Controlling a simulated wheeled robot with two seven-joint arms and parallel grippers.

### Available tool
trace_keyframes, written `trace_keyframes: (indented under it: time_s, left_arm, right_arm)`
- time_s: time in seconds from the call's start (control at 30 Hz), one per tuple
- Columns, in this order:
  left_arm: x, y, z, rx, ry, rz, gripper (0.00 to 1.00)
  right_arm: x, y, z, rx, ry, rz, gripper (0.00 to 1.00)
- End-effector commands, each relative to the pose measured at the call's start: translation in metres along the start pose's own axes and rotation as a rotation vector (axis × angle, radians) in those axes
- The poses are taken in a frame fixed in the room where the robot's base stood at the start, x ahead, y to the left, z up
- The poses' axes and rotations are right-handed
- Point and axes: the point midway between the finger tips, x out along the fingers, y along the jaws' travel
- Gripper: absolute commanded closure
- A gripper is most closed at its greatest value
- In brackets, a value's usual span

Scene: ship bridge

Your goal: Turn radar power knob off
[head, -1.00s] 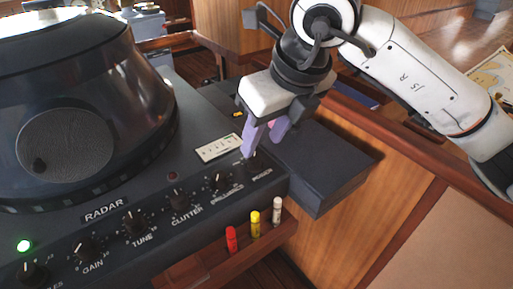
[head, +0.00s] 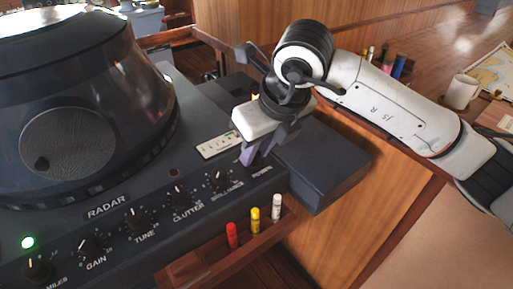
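The radar console (head: 100,215) fills the left of the head view, with a row of black knobs along its sloped front. The label "POWER" (head: 262,169) is at the row's right end. The power knob is hidden behind my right gripper. My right gripper (head: 256,158) points down over that end, its purple fingers close together just above the label. I cannot tell whether they touch the knob. The knob by "BRILLIANCE" (head: 220,178) is just left of the fingers. A green lamp (head: 28,242) glows at the far left. My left gripper is not in view.
Red (head: 232,235), yellow (head: 255,220) and white (head: 276,208) markers stand in a wooden ledge below the panel. A dark box (head: 325,165) adjoins the console at right. A white mug (head: 461,92) and a chart (head: 485,72) lie on the wooden desk behind my arm.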

Motion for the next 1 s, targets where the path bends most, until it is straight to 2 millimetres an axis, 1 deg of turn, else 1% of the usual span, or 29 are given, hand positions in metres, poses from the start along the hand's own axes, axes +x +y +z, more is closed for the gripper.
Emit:
trace_keyframes:
  time_s: [0.27, 0.47, 0.73, 1.0]
  left_arm:
    - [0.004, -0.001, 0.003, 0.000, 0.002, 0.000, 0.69]
    - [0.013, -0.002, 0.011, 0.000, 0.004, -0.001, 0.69]
    - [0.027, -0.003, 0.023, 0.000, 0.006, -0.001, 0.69]
    - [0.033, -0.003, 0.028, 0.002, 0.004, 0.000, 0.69]
  right_arm:
    - [0.001, -0.001, 0.000, -0.032, -0.001, 0.013, 1.00]
    - [0.002, -0.002, -0.001, -0.127, -0.002, 0.052, 1.00]
    - [0.002, -0.004, 0.000, -0.343, -0.003, 0.142, 1.00]
    - [0.000, -0.005, 0.002, -0.580, -0.003, 0.241, 1.00]
